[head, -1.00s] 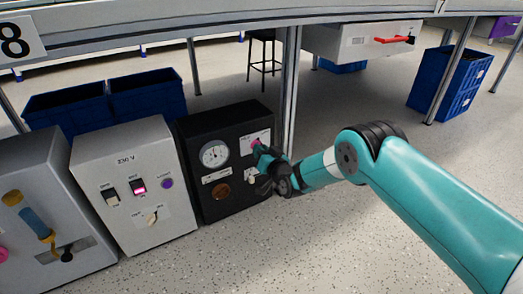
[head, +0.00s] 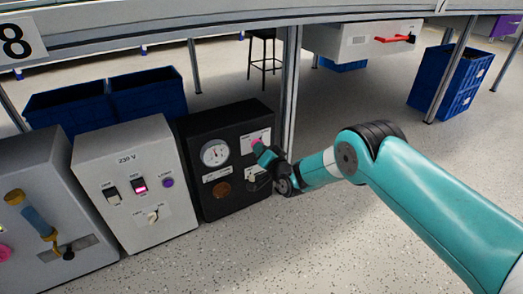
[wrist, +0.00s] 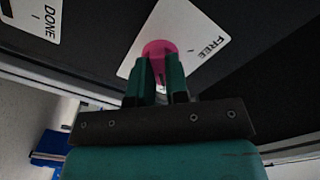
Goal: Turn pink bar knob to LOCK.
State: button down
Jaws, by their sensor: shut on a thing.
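The pink bar knob (wrist: 160,47) sits on a white label plate (wrist: 205,30) in the wrist view. The word FREE and a tick mark show on the plate; LOCK cannot be read. My gripper (wrist: 160,72) has its two teal fingers on either side of the knob, shut on its bar. The fingers hide much of the bar, so its exact pointing is hard to tell. In the head view the pink knob (head: 256,143) is at the upper right of the black panel box (head: 197,147), with my gripper (head: 261,149) against it.
The black box also carries a round gauge (head: 215,153), a brown round part (head: 221,189) and a pale control, partly hidden by my gripper. A grey 230 V box (head: 135,190) stands to its left. A metal post (head: 290,90) rises close behind. Open floor lies in front.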

jog(key=shift+d, duration=0.1)
jog(key=c, duration=1.1)
grip_release()
jog(key=shift+s, duration=0.1)
jog(key=p+v, duration=1.7)
jog(key=p, duration=0.1)
jog(key=shift+d, duration=0.15)
